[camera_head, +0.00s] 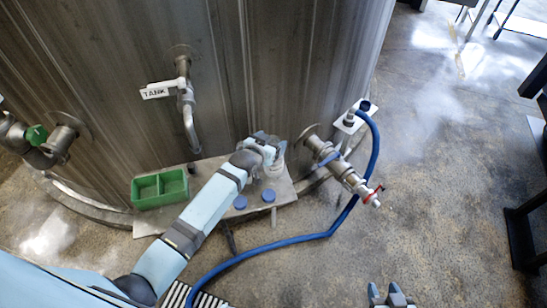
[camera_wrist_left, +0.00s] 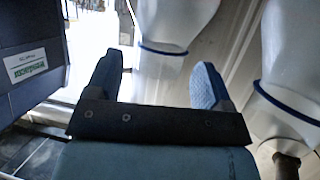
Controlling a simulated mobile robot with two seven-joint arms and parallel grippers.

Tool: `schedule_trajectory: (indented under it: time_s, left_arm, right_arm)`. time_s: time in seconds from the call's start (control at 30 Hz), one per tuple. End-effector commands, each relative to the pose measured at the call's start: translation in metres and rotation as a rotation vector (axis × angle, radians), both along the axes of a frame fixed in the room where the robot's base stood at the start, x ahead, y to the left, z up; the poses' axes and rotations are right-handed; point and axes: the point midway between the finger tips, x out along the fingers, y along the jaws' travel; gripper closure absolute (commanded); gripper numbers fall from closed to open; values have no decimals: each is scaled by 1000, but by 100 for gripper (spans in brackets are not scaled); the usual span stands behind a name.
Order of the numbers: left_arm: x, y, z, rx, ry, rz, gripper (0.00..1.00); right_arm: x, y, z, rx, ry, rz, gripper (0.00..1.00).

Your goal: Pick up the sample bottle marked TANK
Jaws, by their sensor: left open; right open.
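My left gripper (camera_head: 268,143) is open at a pale bottle (camera_head: 275,168) on the metal shelf (camera_head: 220,222); the gripper partly hides it. A second white bottle (camera_wrist_left: 295,50) with a blue ring is right of the fingers. No marking is readable on either bottle. A white TANK tag (camera_head: 155,91) hangs on the upper tap. My right gripper (camera_head: 390,296) is open and empty at the bottom edge.
Two blue caps (camera_head: 240,202) and a green divided tray (camera_head: 160,188) are on the shelf. A valve (camera_head: 345,175) with a red handle juts out right of the gripper. A blue hose (camera_head: 290,241) loops around it. The floor at right is mostly clear.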

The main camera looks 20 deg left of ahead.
Motion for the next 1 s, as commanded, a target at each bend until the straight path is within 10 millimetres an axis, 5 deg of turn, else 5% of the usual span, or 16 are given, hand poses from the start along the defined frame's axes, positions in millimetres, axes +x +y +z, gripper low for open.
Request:
schedule_trajectory:
  time_s: [0.4,0.7,1.0]
  left_arm:
    - [17,-4,-7,0,0,0,25]
    - [17,-4,-7,0,-1,0,91]
    - [17,-4,-4,1,-1,0,92]
  right_arm:
    - [0,-1,0,-1,0,1,55]
    - [0,0,0,-1,1,1,55]
    - [0,1,0,0,1,2,55]
